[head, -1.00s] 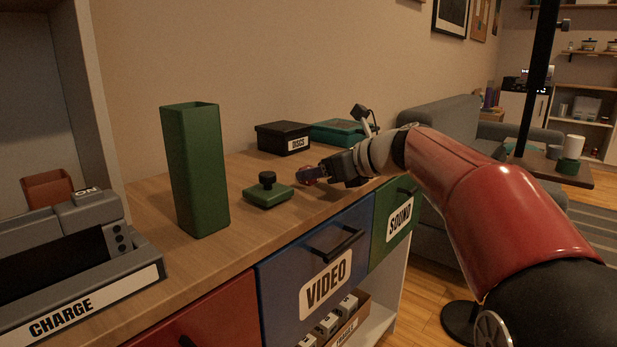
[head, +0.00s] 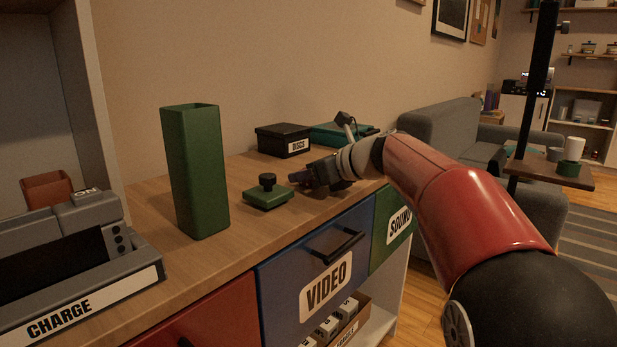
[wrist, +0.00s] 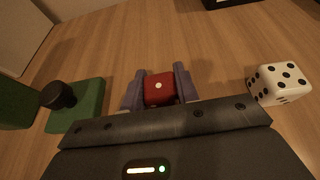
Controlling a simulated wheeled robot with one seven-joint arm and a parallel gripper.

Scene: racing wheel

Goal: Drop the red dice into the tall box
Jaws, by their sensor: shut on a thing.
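The red dice (wrist: 159,88) sits between the two fingers of my gripper (wrist: 159,90) in the wrist view, and the fingers are shut on it. In the head view my gripper (head: 303,178) is low over the cabinet top, just right of the green lid, and the dice is hard to make out there. The tall green box (head: 197,175) stands upright and open-topped on the cabinet, left of the lid. A green part at the left edge of the wrist view (wrist: 14,104) appears to be this box.
A green lid with a black knob (head: 267,192) lies between box and gripper. A white dice (wrist: 279,84) is right of my gripper. A black DISCS box (head: 283,140) and a teal box (head: 338,132) stand behind. The grey CHARGE dock (head: 75,265) is left.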

